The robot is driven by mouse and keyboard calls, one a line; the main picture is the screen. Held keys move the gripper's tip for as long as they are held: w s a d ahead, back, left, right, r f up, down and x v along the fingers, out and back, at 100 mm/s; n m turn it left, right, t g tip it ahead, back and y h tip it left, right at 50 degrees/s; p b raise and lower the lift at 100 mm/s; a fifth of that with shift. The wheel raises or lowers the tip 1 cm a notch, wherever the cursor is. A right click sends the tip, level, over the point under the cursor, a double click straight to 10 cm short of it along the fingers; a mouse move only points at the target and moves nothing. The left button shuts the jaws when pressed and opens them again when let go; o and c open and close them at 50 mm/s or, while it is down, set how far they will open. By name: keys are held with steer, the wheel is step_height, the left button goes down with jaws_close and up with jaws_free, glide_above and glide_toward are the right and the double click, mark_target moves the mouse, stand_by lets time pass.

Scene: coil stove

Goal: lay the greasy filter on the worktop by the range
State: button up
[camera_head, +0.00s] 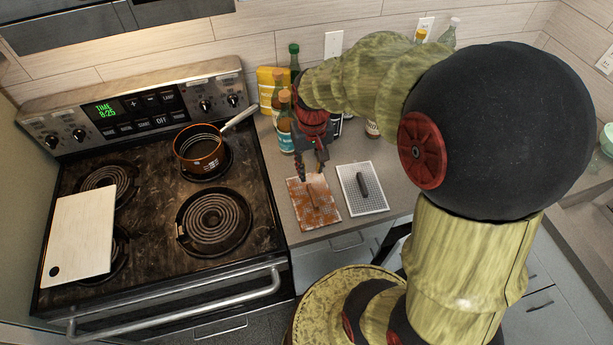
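The greasy filter (325,214), a mesh panel with brown stains and a small dark handle, lies flat on the worktop (281,184) just right of the range. My gripper (312,174) is above the back edge of this filter with its fingers pointing down. The two fingers are apart and nothing shows between them. A gap seems to separate the fingertips from the filter's handle, but the exact height is hard to tell. A cleaner, pale filter (374,200) with a dark grey handle lies to the right of the greasy one.
The coil range (150,236) fills the left, with an orange pot (199,147) on a back burner and a white cutting board (77,236) over the left burners. Bottles (286,125) and a yellow package (268,88) stand close behind my gripper. The worktop's front edge is near both filters.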

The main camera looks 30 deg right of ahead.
steer(key=s+a+r+n+t, duration=0.1)
steer(key=s+a+r+t, duration=0.1)
steer(key=s+a+r, duration=0.3)
steer(key=s+a+r+n+t, duration=0.2)
steer(key=s+a+r, duration=0.4)
steer(key=r, duration=0.5)
steer(key=shift+s+r+t, duration=0.3)
steer(key=shift+s+t, duration=0.25)
steer(key=shift+t, duration=0.05)
steer(key=shift+f, duration=0.1)
